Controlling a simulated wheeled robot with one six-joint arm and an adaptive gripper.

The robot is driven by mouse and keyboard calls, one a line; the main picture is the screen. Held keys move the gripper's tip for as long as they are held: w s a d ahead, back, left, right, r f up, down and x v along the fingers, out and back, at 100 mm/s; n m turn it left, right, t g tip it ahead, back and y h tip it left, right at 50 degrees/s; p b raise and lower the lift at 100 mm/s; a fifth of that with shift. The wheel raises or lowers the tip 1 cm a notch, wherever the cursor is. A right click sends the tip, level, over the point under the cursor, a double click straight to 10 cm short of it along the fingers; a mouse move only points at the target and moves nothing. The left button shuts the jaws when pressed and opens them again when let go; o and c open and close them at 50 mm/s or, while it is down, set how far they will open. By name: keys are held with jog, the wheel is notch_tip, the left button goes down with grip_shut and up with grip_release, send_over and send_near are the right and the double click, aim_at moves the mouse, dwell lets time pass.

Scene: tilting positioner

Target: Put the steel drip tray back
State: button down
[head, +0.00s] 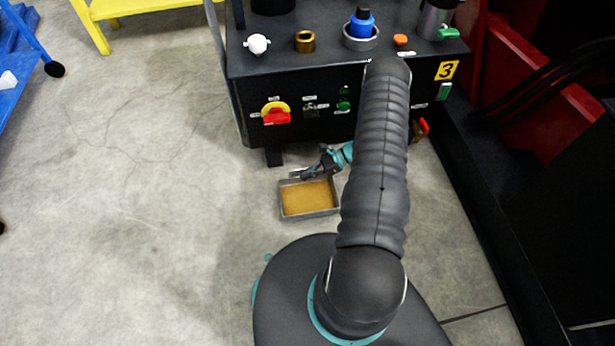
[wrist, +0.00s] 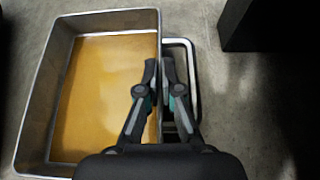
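The steel drip tray (head: 283,210) is a shallow grey rectangular box with an amber-brown bottom, in front of the black cabinet, low at floor level. In the wrist view the tray (wrist: 38,92) fills the left half, with a pale loop handle (wrist: 192,62) on its right side. My gripper (wrist: 159,68) is closed on the tray's right wall, one finger inside and one outside, beside the loop. In the head view my gripper (head: 298,174) is at the tray's far edge. I cannot tell whether the tray touches the floor.
The black cabinet (head: 300,90) marked 3 stands behind the tray, with a red-and-yellow switch (head: 275,112) on its front and several small items on top. Its foot (head: 273,157) is close by. Red machinery (head: 540,110) stands right. Open floor (head: 150,220) lies left.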

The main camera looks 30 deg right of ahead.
jog(key=shift+f, duration=0.8)
jog(key=shift+f, duration=0.2)
jog(key=c, duration=1.3)
grip_release()
jog(key=shift+d+r, duration=0.2)
jog(key=shift+r, duration=0.1)
jog(key=v, duration=1.1)
jog(key=shift+s+d+r, duration=0.1)
jog(key=shift+d, duration=0.15)
